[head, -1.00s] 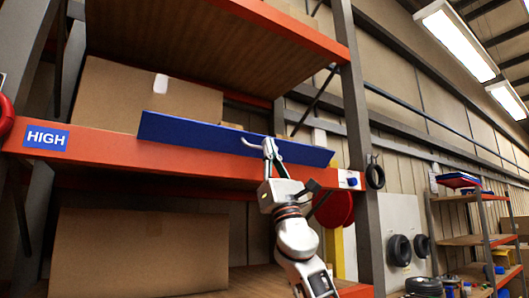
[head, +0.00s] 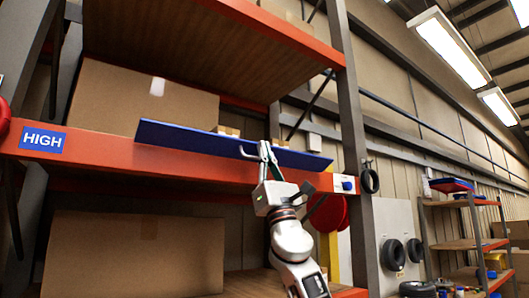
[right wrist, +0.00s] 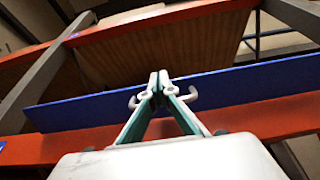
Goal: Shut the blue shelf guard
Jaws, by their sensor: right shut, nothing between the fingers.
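The blue shelf guard (head: 200,140) is a long, flat blue panel along the orange beam marked HIGH in the head view. It looks tilted, and its face appears narrow. In the right wrist view the guard (right wrist: 85,110) crosses the picture behind my fingers. A pale curved handle (head: 247,153) sits on the guard, and a hooked end of it (right wrist: 191,94) shows beside my fingers. My right gripper (head: 266,152) is shut and empty, with its fingertips (right wrist: 159,82) right at the handle and guard. Whether they touch is unclear. My left gripper is out of view.
A cardboard box (head: 120,95) stands behind the guard on the shelf; another (head: 130,250) is below. A grey upright (head: 355,150) rises right of the guard. A red disc (head: 328,212) hangs below.

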